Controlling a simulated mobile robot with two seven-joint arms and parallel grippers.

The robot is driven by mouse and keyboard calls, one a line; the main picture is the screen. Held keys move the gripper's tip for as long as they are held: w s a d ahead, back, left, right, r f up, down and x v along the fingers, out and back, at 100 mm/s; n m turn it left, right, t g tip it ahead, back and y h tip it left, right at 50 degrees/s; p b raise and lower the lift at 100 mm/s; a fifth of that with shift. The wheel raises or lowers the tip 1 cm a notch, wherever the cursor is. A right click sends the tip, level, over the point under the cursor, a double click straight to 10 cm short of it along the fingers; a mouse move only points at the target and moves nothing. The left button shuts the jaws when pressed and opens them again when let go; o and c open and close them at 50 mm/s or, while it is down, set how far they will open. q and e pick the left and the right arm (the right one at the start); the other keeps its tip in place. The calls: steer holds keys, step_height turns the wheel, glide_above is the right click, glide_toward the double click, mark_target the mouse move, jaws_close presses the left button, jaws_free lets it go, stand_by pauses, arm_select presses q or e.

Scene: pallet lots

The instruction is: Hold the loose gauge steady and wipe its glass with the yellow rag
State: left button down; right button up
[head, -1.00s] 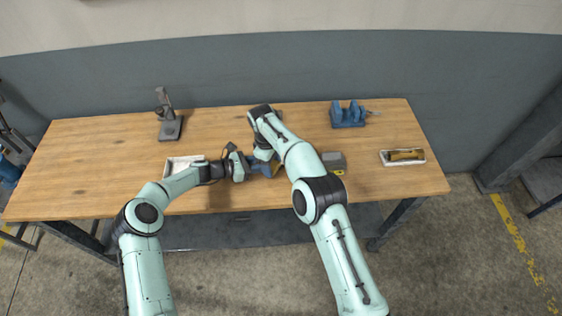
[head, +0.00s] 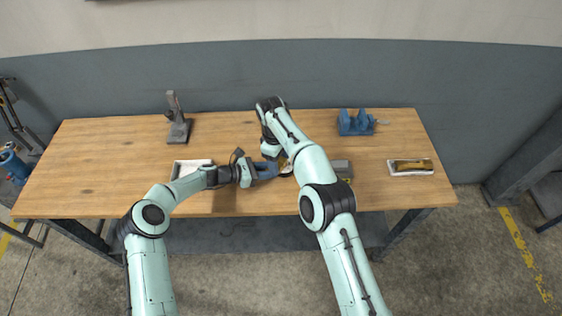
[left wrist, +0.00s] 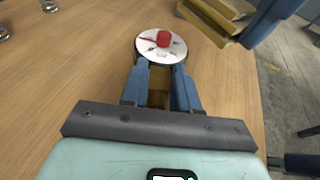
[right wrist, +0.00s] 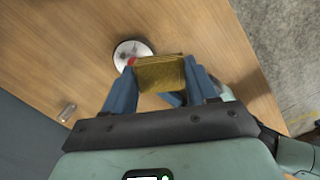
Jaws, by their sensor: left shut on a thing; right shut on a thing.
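The gauge has a round white dial (left wrist: 176,51) with a red patch and small dark marks on it. My left gripper (left wrist: 160,88) is shut on the brass stem below the dial, just above the table; it also shows in the head view (head: 266,170). The yellow rag (right wrist: 162,74) is a folded pad between the fingers of my right gripper (right wrist: 160,90). In the left wrist view the rag (left wrist: 222,14) is to the right of the dial and apart from it. In the right wrist view the dial (right wrist: 128,51) lies just beyond the rag, which hides part of its edge.
On the wooden table (head: 110,160) are a white tray (head: 180,170), a dark stand (head: 178,122), a blue vise (head: 355,123), a grey block (head: 342,167) and a pale tray holding a brass-coloured thing (head: 411,168). The table's left part is clear.

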arm_select(q)
steer(key=c, duration=0.8)
jaws_free()
steer(key=shift+a+f, duration=0.2)
steer(key=v, duration=1.2)
steer(key=shift+r, duration=0.1)
steer(key=shift+s, duration=0.1)
